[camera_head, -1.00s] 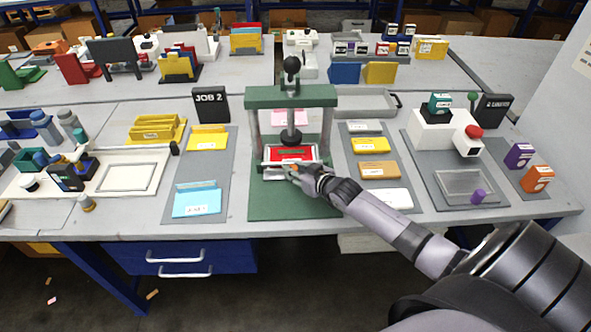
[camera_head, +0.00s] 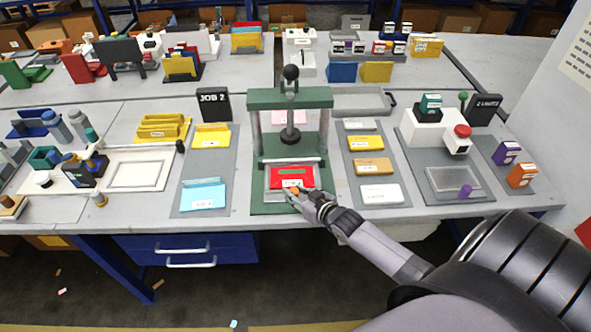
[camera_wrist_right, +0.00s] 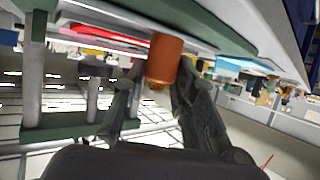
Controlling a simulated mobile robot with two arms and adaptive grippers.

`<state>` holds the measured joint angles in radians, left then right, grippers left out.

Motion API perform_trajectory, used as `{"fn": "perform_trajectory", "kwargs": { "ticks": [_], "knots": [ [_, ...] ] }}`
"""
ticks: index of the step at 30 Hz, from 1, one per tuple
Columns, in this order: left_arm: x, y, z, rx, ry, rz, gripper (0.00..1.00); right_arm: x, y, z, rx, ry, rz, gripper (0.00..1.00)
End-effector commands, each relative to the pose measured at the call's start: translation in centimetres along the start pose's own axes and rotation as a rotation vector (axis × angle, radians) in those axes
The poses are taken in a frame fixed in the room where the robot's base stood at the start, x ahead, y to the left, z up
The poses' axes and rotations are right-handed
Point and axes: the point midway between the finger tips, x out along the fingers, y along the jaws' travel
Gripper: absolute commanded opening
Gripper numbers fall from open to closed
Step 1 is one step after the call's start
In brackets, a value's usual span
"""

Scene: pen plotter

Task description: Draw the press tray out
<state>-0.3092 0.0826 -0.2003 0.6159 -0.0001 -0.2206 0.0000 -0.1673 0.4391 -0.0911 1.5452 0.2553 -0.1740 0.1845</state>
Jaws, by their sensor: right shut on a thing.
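The green press (camera_head: 252,100) stands on the bench at centre, its round pressing head above the base. The grey press tray (camera_head: 274,196) carries a red piece (camera_head: 290,172) and sits forward of the press head, near the base's front edge. My right gripper (camera_head: 299,194) is at the tray's front edge, shut on its orange knob. In the right wrist view the knob (camera_wrist_right: 165,58) shows between the two fingers of this gripper (camera_wrist_right: 160,82). My left gripper is not in view.
A grey mat with yellow and cyan items (camera_head: 203,196) lies left of the press. Another mat with several coloured cards (camera_head: 373,165) lies close on the right. A grey shallow tray (camera_head: 362,114) stands behind it. The bench's front edge is just before the press.

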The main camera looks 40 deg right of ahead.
Motion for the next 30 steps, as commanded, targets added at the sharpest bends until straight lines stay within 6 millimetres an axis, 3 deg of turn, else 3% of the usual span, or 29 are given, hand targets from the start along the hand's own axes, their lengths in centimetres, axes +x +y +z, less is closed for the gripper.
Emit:
{"fn": "perform_trajectory", "kwargs": {
  "ticks": [1, 6, 16, 17, 26, 30],
  "knots": [
    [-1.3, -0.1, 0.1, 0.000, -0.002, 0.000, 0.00, -1.1, -0.6, -0.3, -0.002, 0.002, 0.000, 0.00],
    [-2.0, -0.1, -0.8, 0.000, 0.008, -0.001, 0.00, -2.6, -1.7, 0.6, -0.004, 0.004, 0.002, 0.00],
    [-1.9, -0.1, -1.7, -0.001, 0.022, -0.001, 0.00, -2.7, -2.0, 1.0, -0.006, 0.003, 0.000, 0.00],
    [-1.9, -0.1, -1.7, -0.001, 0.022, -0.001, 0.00, -2.7, -2.0, 1.0, -0.006, 0.003, 0.000, 0.26],
    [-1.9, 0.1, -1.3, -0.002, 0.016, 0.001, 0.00, -2.7, -1.9, 0.9, -0.004, 0.005, 0.001, 0.46],
    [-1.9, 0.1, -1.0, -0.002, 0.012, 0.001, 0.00, -2.7, -1.9, 0.8, -0.004, 0.006, 0.002, 0.46]
  ]
}}
